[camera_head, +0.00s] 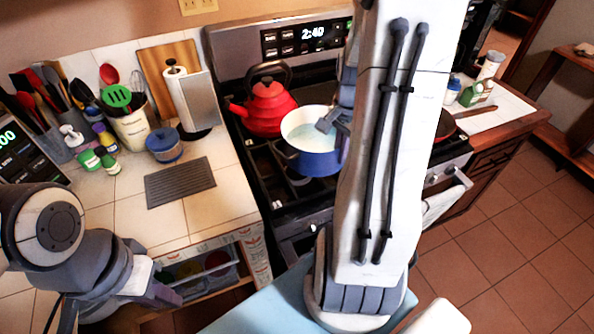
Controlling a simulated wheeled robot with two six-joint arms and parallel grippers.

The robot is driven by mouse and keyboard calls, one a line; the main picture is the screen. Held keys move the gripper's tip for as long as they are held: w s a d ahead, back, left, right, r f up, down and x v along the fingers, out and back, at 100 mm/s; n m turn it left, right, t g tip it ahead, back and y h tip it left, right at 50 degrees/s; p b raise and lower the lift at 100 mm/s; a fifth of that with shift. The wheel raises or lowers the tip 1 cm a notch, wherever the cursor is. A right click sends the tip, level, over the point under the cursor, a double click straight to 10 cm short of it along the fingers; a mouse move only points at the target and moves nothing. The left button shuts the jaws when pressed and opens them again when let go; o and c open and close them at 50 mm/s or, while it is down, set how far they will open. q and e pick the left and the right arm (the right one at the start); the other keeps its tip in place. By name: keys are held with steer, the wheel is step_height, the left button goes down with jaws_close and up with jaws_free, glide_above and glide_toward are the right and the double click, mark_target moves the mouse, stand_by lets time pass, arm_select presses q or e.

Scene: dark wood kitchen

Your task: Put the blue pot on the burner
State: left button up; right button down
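The blue pot (318,164), with a pale inside, is at the stove's front left, over or on the black grates (272,176). I cannot tell whether its base touches them. My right gripper (332,122) is at the pot's right rim, with a grey finger over the opening. My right arm hides the rest of this gripper and the pot's right edge, so its grip is unclear. My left gripper (158,293) is low at the left, beside the counter front and away from the pot. Its fingers are too unclear to read.
A red kettle (267,104) stands just behind and left of the pot. The left counter holds a small blue lidded pot (163,146), a dark grey mat (180,182), a paper towel holder (190,98) and utensils. An open drawer (205,277) juts out below.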

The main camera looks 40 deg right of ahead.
mark_target(310, 171)
steer(key=s+d+r+m, duration=0.2)
steer(key=s+m, duration=0.1)
steer(key=w+a+f, duration=0.2)
steer(key=w, duration=0.1)
steer(key=w+a+f+p, duration=0.1)
steer(key=w+a+f, duration=0.1)
steer(key=w, duration=0.1)
steer(key=w+a+f+p, duration=0.1)
steer(key=w+f, duration=0.2)
steer(key=shift+a, duration=0.4)
steer(key=shift+f+p, duration=0.55)
steer(key=shift+f, duration=0.9)
steer(key=shift+w+f, duration=0.1)
steer(key=shift+f, duration=0.5)
steer(key=shift+f, duration=0.1)
steer(key=c, duration=1.4)
jaws_free()
steer(key=shift+a+f, duration=0.1)
steer(key=shift+f, duration=0.05)
steer(key=o, duration=0.3)
steer(key=shift+o, duration=0.2)
